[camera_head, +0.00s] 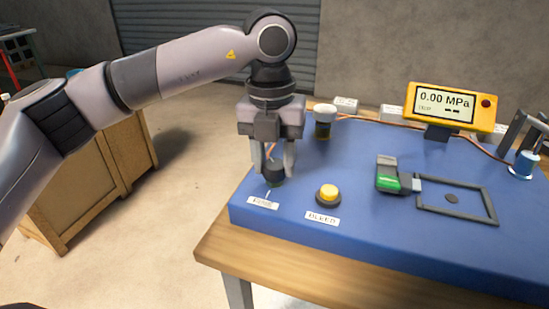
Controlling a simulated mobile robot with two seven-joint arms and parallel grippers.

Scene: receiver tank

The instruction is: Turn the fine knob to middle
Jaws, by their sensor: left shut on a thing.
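The fine knob (274,171) is a small dark knob near the front left corner of the blue panel (375,235). A white label lies in front of it (262,203); its text is too blurred to read surely. My left gripper (274,168) points down from above with its two fingers around the knob, shut on it. The fingers hide part of the knob, and I cannot tell its exact turn position. A thin white mark shows on the panel just in front of the knob. My right gripper is not in view.
A yellow button (328,194) labelled BLEED stands right of the knob. A yellow gauge (453,107) reads 0.00 MPa. A green and grey device (391,176), a dark frame (456,218) and a white-capped knob (324,113) are also on the panel. A wooden cabinet stands left.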

